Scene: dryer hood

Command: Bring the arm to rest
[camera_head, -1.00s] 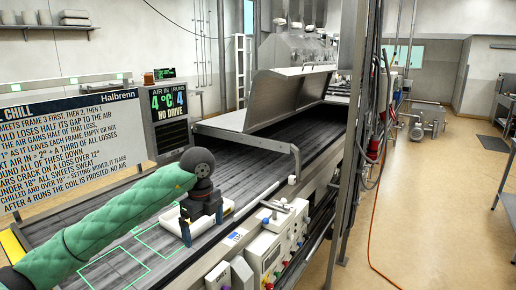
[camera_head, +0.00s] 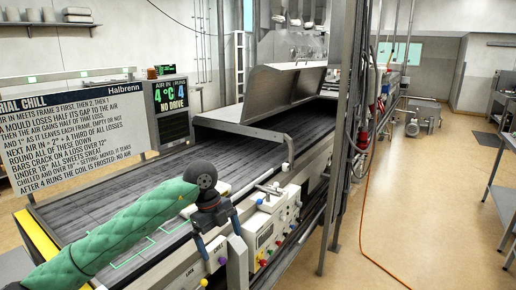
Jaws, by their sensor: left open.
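My left arm in its green quilted sleeve (camera_head: 120,232) comes in from the lower left. Its left gripper (camera_head: 221,246) is open, with two blue fingers pointing down and apart. Nothing shows between the fingers. A pale flat item (camera_head: 188,210) on the belt shows only in part behind the arm. My right gripper is out of view.
The dark belt (camera_head: 110,195) runs back under a raised metal hood (camera_head: 268,92). A metal post with cables (camera_head: 350,130) rises right of centre. Tan floor (camera_head: 430,215) is open at the right.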

